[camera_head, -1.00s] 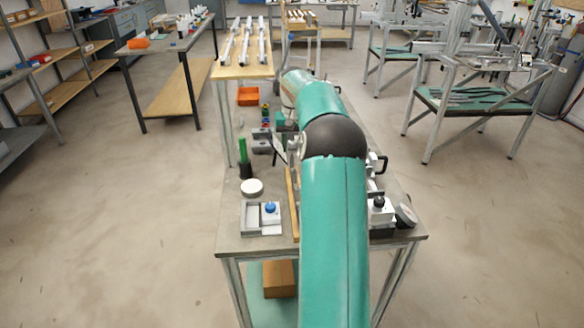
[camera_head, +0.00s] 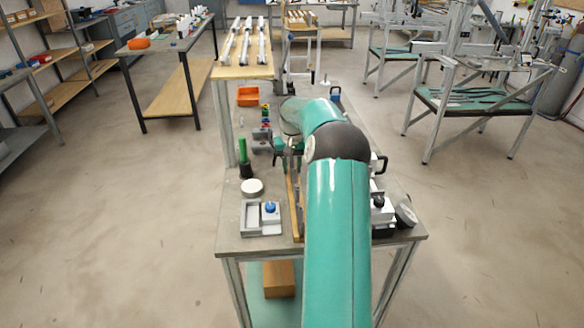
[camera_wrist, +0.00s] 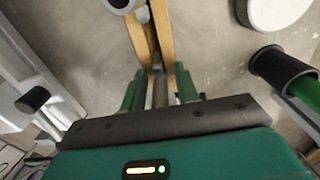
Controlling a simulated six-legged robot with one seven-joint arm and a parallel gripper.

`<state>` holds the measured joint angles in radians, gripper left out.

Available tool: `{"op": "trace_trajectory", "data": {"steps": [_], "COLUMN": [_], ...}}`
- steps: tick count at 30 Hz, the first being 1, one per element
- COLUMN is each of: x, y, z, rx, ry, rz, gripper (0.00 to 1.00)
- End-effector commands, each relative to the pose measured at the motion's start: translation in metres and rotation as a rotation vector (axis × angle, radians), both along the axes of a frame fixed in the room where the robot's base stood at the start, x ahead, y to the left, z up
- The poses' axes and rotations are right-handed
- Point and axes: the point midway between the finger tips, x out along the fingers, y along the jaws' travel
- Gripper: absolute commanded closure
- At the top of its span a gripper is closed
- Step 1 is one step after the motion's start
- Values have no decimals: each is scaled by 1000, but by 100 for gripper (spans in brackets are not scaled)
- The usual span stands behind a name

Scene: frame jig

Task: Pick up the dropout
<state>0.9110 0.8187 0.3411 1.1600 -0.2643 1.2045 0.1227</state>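My gripper (camera_wrist: 159,74) shows in the wrist view with its two green fingers apart. It points down at the bench beside two wooden strips (camera_wrist: 165,28). A narrow dark grey piece (camera_wrist: 160,92) shows between the fingers; I cannot tell whether it is the dropout or touches them. In the head view my gripper (camera_head: 286,150) is low over the bench, left of my arm, and mostly too small to read. I cannot pick out the dropout for certain in either view.
The bench (camera_head: 232,222) holds a white disc (camera_head: 252,187), a grey tray (camera_head: 251,217) with a blue knob, and a green rod in a dark holder (camera_head: 246,171). The holder (camera_wrist: 285,65) is right of my gripper in the wrist view. White fixtures (camera_head: 384,213) stand right of my arm.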

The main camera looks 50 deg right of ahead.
Motion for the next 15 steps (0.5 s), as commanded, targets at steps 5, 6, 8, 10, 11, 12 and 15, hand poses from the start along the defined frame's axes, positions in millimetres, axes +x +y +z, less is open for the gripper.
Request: {"op": "trace_trajectory", "data": {"steps": [5,6,8,10,11,12,15], "x": [0,0,0,0,0,0,0], "y": [0,0,0,0,0,0,0], "z": [0,0,1,1,1,1,2], "rx": [0,0,-1,-1,-1,-1,-1], "ry": [0,0,-1,-1,-1,-1,-1], "rz": [0,0,0,0,0,0,0], "gripper": [100,100,100,100,100,100,100]}}
